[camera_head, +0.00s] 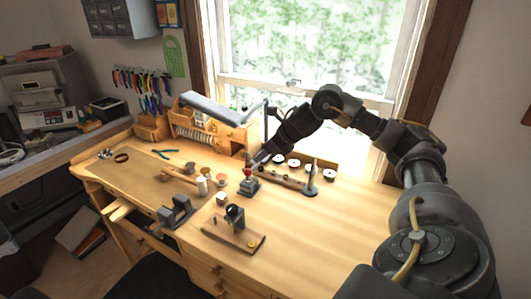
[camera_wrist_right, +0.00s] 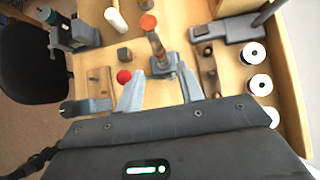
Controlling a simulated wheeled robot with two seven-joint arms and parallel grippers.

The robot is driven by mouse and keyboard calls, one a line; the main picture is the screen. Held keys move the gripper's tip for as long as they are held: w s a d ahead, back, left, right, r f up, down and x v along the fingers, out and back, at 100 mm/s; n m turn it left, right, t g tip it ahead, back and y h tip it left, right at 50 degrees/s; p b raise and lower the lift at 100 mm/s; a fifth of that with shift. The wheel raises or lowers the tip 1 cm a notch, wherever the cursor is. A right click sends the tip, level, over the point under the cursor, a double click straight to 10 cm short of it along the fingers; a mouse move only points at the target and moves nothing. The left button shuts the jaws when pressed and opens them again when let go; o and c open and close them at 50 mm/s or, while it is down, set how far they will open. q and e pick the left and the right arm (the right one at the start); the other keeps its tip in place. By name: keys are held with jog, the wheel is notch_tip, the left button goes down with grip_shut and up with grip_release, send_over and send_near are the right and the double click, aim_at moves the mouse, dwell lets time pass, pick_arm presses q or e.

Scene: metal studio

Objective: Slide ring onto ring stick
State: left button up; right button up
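My right gripper (camera_head: 258,161) reaches over the workbench from the right, and its two fingers show spread apart in the wrist view (camera_wrist_right: 161,84). I see nothing held between them. Just beyond the fingertips, a brown upright stick (camera_wrist_right: 157,47) rises from a small grey clamp-like base (camera_wrist_right: 161,68); it may be the ring stick. The base also shows in the head view (camera_head: 250,187), below the gripper. A red ball (camera_wrist_right: 124,76) is beside the left finger in the wrist view.
A wooden board (camera_head: 246,243) and grey vise (camera_head: 175,210) are nearer. The bench's right side is clear.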

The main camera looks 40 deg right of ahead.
aim_at(250, 162)
jog(key=shift+b+x, duration=1)
jog(key=shift+x, duration=2.45)
jog(key=shift+w+a, duration=0.1)
jog(key=shift+a, duration=0.05)
jog(key=c, duration=0.7)
jog(key=shift+r, duration=0.15)
jog(key=shift+r+p, duration=1.15)
jog(key=shift+r, duration=0.15)
jog(key=shift+r+p, duration=1.1)
jog(key=shift+r, duration=0.2)
